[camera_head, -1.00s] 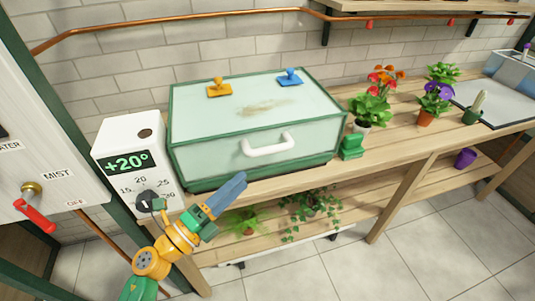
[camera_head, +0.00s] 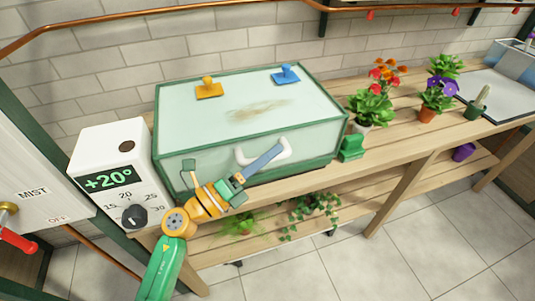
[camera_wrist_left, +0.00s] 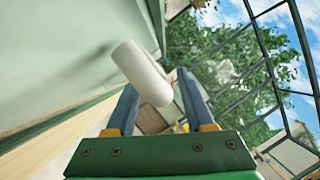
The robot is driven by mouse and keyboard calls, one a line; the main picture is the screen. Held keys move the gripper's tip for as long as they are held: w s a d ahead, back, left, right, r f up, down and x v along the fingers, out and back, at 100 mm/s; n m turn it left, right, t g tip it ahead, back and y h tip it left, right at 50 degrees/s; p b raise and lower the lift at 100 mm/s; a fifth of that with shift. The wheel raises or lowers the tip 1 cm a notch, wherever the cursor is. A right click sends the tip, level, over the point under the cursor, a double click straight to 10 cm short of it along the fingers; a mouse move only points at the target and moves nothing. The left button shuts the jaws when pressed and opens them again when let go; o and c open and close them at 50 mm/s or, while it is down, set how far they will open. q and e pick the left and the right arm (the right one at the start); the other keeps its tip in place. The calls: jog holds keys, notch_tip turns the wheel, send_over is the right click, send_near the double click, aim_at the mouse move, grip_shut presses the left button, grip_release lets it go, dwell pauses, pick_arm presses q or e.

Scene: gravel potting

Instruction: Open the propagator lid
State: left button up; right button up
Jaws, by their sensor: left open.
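The propagator (camera_head: 200,150) is a pale box with green edges on the wooden bench. Its lid (camera_head: 230,105) is shut, with an orange knob piece (camera_head: 209,88) and a blue knob piece (camera_head: 286,75) on top. A white bar handle (camera_head: 243,156) is on its front face. My left gripper (camera_head: 272,154) is open at the handle. In the left wrist view the white handle (camera_wrist_left: 142,72) lies at the far end of the two blue fingers (camera_wrist_left: 158,95), seemingly between or just beyond their tips; contact is unclear. My right gripper is not in view.
A white thermostat box (camera_head: 100,155) reading +20° stands left of the propagator. A green block (camera_head: 352,147) and potted flowers (camera_head: 370,105) stand to its right. A lower shelf (camera_head: 340,205) holds plants. A copper pipe (camera_head: 150,20) runs along the wall.

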pick_arm(q)
jog(key=shift+s, duration=0.1)
grip_shut()
dwell(1.2)
